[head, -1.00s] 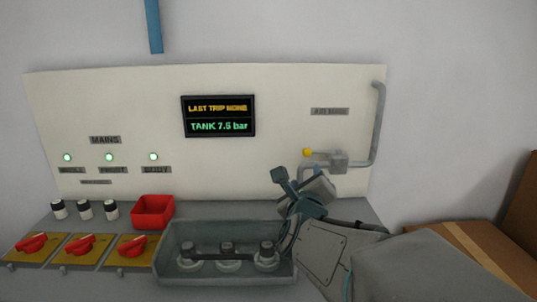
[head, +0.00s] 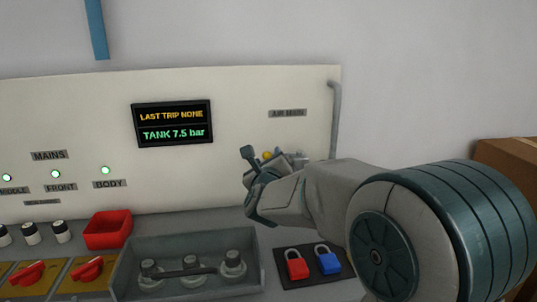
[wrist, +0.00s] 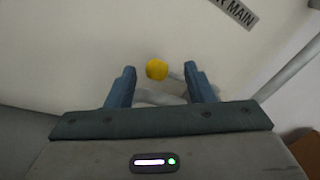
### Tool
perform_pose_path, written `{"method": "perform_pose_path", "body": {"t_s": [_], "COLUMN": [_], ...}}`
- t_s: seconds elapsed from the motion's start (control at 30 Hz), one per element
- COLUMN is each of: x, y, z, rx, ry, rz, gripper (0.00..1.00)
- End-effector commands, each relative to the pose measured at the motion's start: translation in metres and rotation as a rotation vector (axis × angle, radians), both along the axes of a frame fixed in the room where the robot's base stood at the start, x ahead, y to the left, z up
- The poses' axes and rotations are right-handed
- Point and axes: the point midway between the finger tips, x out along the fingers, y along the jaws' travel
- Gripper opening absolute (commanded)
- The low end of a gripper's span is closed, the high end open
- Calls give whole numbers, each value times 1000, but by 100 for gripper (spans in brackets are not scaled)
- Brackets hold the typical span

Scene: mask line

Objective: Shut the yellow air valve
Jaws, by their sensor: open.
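The yellow air valve knob (head: 267,155) shows just above my gripper in the head view, below the AIR MAIN label (head: 288,113). In the wrist view the round yellow knob (wrist: 157,69) lies between and slightly beyond my two blue fingertips, nearer the left one. My gripper (wrist: 160,77) is open and empty, and I see no finger touching the knob. In the head view my gripper (head: 250,165) and wrist hide most of the valve body. The grey pipe (head: 334,120) runs down the panel's right side.
A display (head: 173,124) reads TANK 7.5 bar. On the bench are a red bin (head: 108,229), a grey tray (head: 132,262) with several fittings, and a dark mat with red (head: 297,266) and blue (head: 329,262) padlocks. A cardboard box (head: 510,160) stands at right.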

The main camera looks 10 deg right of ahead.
Motion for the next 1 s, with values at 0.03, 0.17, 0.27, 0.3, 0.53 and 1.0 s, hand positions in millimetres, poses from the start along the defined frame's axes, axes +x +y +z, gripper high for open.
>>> {"method": "perform_pose_path", "body": {"t_s": [0.03, 0.17, 0.27, 0.3, 0.53, 1.0], "x": [7, 19, 24, 26, 27, 27], "y": [-1, -3, -4, -4, -4, -5], "z": [0, 0, 0, 1, 0, -1], "rx": [2, 1, -1, -1, -1, 1], "ry": [0, 0, 0, 0, -1, 1], "rz": [-1, 1, 1, 1, 2, 0], "gripper": [48, 48, 48, 48, 48, 0]}}
